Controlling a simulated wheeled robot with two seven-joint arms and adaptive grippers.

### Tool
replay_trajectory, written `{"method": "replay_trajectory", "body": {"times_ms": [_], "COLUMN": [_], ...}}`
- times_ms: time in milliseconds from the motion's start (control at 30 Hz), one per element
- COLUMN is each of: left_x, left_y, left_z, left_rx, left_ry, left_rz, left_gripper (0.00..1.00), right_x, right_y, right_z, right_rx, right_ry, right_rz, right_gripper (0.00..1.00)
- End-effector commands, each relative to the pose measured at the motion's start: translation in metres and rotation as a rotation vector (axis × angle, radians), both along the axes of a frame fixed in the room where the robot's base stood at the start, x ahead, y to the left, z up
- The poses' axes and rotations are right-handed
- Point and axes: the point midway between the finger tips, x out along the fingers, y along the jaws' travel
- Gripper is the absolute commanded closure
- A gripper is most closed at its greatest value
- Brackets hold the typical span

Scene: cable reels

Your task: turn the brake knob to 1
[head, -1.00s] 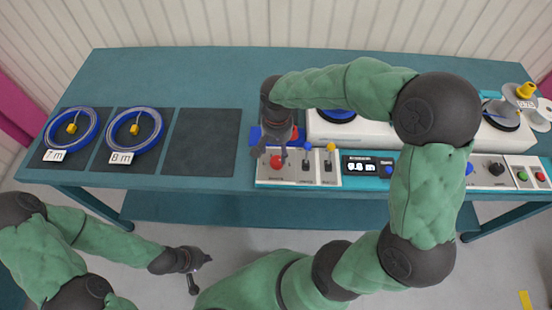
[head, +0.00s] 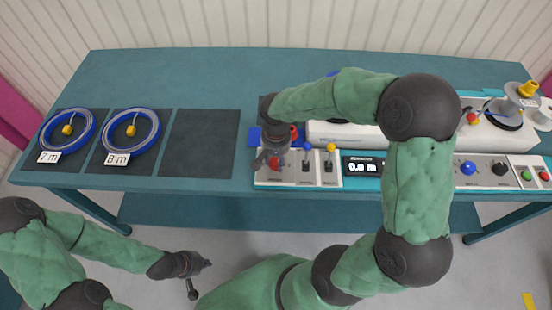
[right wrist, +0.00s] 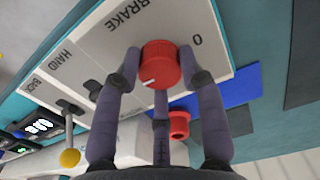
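The red brake knob (right wrist: 160,63) sits on the panel under the printed word BRAKE in the right wrist view. Its white mark points to the lower left, away from the printed 0 at its right. The knob also shows in the head view (head: 274,163). My right gripper (right wrist: 160,75) is over the knob, with fingers close on both sides of it and a third finger below. They look spread around it; contact is not clear. Any printed 1 is hidden or out of view. My left gripper (head: 203,275) is open and empty in front of the table.
The levers with a blue knob (head: 307,147) and a yellow knob (head: 331,147) stand just right of the brake. A display (head: 362,167) reads 0.0 m. A red part (right wrist: 179,124) and a blue plate (right wrist: 230,87) lie near my right fingers. Two blue cable coils (head: 132,132) lie on mats at left.

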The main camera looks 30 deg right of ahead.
Motion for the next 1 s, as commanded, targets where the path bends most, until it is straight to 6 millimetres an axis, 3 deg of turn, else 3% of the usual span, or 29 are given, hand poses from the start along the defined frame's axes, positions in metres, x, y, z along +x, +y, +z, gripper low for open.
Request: {"method": "replay_trajectory", "body": {"times_ms": [467, 1000], "left_x": [0.000, 0.000], "left_y": [0.000, 0.000], "left_z": [0.007, 0.038], "left_rx": [0.000, 0.000], "left_ry": [0.000, 0.000], "left_rz": [0.000, 0.000], "left_gripper": [1.00, 1.00], "right_x": [0.000, -0.001], "right_y": [0.000, 0.001], "right_z": [0.001, 0.002], "right_rx": [0.001, 0.002], "right_ry": [0.002, 0.002], "right_rz": [0.084, 0.547], "right_gripper": [0.93, 0.93]}}
